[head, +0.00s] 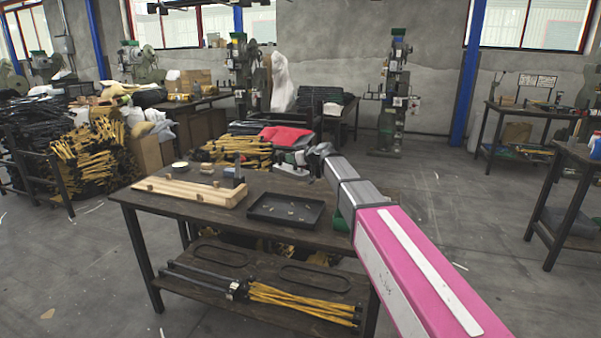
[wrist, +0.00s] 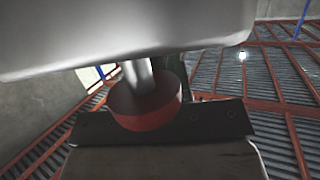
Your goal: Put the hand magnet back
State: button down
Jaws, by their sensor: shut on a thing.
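The hand magnet shows in the wrist view as a dull red disc (wrist: 146,108) on a short grey metal stem. It sits between the pale finger above and the dark-padded finger below. My gripper (wrist: 150,92) is shut on it. In the head view my gripper (head: 300,160) is over the right rear part of the near workbench (head: 215,224), behind and right of the black tray (head: 286,222). The magnet is too small there to tell clearly, and its gap to the bench cannot be told.
The tray holds a few small bits. A wooden board (head: 190,192), a small dark upright piece (head: 238,172) and round tins (head: 207,168) stand on the bench to the left. Red cloth (head: 284,135) lies behind. Yellow-and-black bars (head: 290,302) lie on the lower shelf.

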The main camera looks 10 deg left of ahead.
jog(key=shift+w+d+f, duration=0.45)
jog(key=shift+w+f, duration=0.1)
jog(key=shift+f, duration=0.5)
jog(key=shift+w+d+f, duration=0.5)
jog(key=shift+f, duration=0.6)
jog(key=shift+w+d+f, duration=0.45)
jog(key=shift+w+f, duration=0.1)
jog(key=shift+f, duration=0.5)
jog(key=shift+f, duration=0.6)
jog(key=c, duration=1.1)
grip_release()
jog(key=shift+s+f, duration=0.1)
jog(key=shift+f, duration=0.1)
jog(key=shift+o, duration=0.2)
jog(key=shift+r, duration=0.15)
jog(key=shift+r, duration=0.3)
jog(key=v, duration=1.2)
jog(key=shift+r, duration=0.35)
